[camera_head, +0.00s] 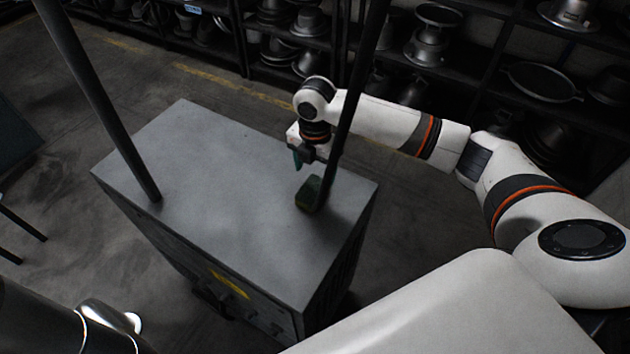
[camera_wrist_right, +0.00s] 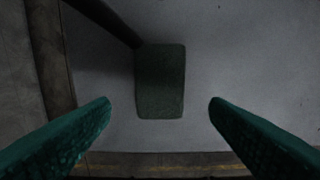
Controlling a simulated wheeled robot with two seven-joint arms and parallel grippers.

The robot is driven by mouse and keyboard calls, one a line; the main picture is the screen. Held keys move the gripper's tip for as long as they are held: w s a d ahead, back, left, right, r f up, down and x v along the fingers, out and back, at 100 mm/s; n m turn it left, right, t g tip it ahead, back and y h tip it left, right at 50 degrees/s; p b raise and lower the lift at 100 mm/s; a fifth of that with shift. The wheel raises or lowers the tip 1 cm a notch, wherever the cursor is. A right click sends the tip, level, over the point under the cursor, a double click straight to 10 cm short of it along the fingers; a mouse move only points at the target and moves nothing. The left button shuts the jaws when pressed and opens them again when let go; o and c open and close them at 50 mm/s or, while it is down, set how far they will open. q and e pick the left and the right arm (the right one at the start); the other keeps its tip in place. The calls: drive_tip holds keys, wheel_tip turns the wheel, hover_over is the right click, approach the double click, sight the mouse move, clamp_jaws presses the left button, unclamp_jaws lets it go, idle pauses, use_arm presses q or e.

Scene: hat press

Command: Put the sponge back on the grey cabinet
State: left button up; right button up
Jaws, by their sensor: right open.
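The sponge (camera_head: 309,193) is a dark green block lying on top of the grey cabinet (camera_head: 215,190), near its right side and beside a dark post. In the right wrist view the sponge (camera_wrist_right: 160,82) lies flat on the grey surface, ahead of and between the two green fingertips. My right gripper (camera_head: 298,160) is above the cabinet top, just behind the sponge in the head view. It is open and empty, and its fingers (camera_wrist_right: 160,104) are apart from the sponge on both sides. My left gripper does not show; a part of my left arm is at the lower left.
Two dark posts, the left post (camera_head: 100,100) and the right post (camera_head: 352,95), rise at the cabinet top. The right post stands close to the sponge and my right gripper. Shelves (camera_head: 480,60) with metal hat moulds line the back. The cabinet's middle is clear.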

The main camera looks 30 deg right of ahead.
sight(315, 186)
wheel_tip(315, 186, up, 6)
drive_tip(key=shift+f, duration=0.25)
idle(0.5)
